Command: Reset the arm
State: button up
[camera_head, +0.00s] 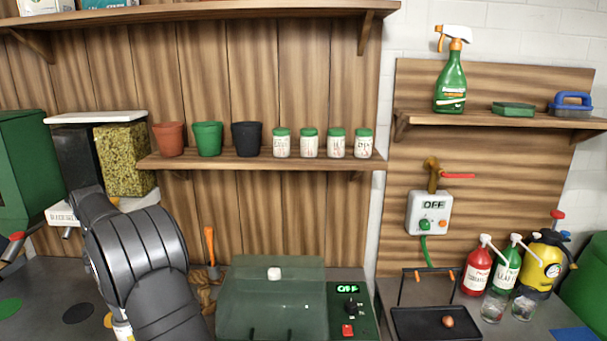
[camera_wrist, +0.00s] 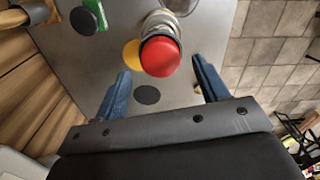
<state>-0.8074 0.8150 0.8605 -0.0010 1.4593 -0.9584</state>
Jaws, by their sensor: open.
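My gripper (camera_wrist: 161,66) is open in the wrist view, its two blue fingers spread wide apart. Nothing is held between them. A round red knob (camera_wrist: 161,56) on a pale, silvery base shows in the gap between the fingertips; I cannot tell how far it is from them. In the head view my dark arm rises at the left front, and its gripper end is hidden or out of frame.
The grey bench top (camera_wrist: 181,96) has a yellow disc (camera_wrist: 131,52) and a dark disc (camera_wrist: 147,95). In the head view a green box (camera_head: 270,300) with a control panel stands beside a black tray (camera_head: 410,327). Small pots and jars line a wooden shelf (camera_head: 260,163).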

notch_tip(320, 180, up, 9)
notch_tip(320, 180, down, 12)
jog(key=shift+r, duration=0.15)
notch_tip(320, 180, up, 4)
jog(key=shift+r, duration=0.1)
jog(key=w+d+r, duration=0.3)
jog(key=d+r, duration=0.4)
jog(key=d, duration=0.5)
jog(key=f, duration=0.8)
jog(key=w+f, duration=0.1)
jog(key=f, duration=0.7)
jog(key=d+f, duration=0.1)
jog(key=f, duration=0.8)
jog(key=shift+w+d+f, duration=0.1)
jog(key=shift+w, duration=0.25)
jog(key=shift+w+r, duration=0.1)
jog(key=shift+r, duration=1.5)
